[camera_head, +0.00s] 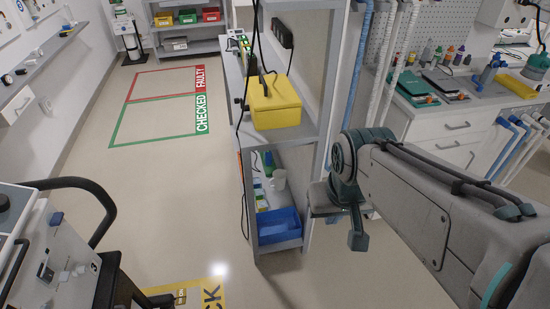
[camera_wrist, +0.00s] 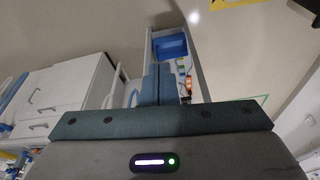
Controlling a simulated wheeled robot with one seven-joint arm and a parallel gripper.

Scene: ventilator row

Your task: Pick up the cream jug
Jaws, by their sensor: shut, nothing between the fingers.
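A pale shape beside the fingers may be the jug, but I cannot tell. My gripper is apart from the jug in the head view.
A blue bin (camera_head: 279,228) sits at the shelf's near end; it also shows in the wrist view (camera_wrist: 171,46). A yellow case (camera_head: 275,103) stands on the shelf above. Small bottles and boxes (camera_head: 260,193) lie left of the jug. Open floor (camera_head: 170,190) lies left.

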